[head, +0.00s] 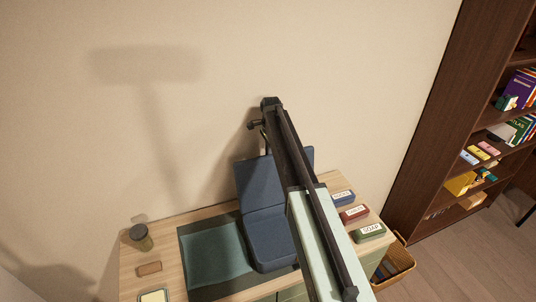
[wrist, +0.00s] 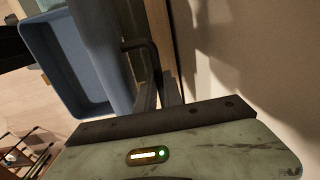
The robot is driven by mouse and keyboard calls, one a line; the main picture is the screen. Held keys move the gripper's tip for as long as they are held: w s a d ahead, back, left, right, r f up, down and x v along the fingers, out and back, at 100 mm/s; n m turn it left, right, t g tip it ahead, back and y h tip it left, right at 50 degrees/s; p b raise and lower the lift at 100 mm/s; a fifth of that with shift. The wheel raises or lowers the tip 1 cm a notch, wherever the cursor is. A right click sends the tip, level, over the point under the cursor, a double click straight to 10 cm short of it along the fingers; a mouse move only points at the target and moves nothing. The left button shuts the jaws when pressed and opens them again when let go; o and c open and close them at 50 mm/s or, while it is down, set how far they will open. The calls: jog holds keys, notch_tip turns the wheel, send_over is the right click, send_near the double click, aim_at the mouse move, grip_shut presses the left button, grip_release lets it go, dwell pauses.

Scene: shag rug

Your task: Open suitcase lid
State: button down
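The blue suitcase (head: 268,238) stands on the wooden table top, partly behind my arm. Its lid (head: 256,182) is raised and stands about upright near the wall. In the wrist view the pale blue open tray-like part of the suitcase (wrist: 62,62) is at left, with a darker blue panel beside it. A dark bent bar, perhaps a handle, shows close to my gripper (wrist: 158,92). In the head view my gripper (head: 258,124) is above the lid's top edge, mostly hidden by my arm. I cannot tell whether its fingers are apart or closed, or touch the lid.
A dark green mat (head: 190,262) lies under the suitcase. A jar (head: 141,237) and a small brown block (head: 149,269) are at left. Labelled boxes (head: 355,213) line the right side. A basket (head: 396,264) and bookshelf (head: 425,150) stand at right. The wall is close behind.

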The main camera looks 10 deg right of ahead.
jog(key=c, duration=1.5)
grip_release()
jog(key=shift+w, duration=0.1)
jog(key=r+p, duration=0.8)
jog(key=shift+s, duration=0.25)
jog(key=shift+f, duration=0.15)
jog(key=shift+f, duration=0.1)
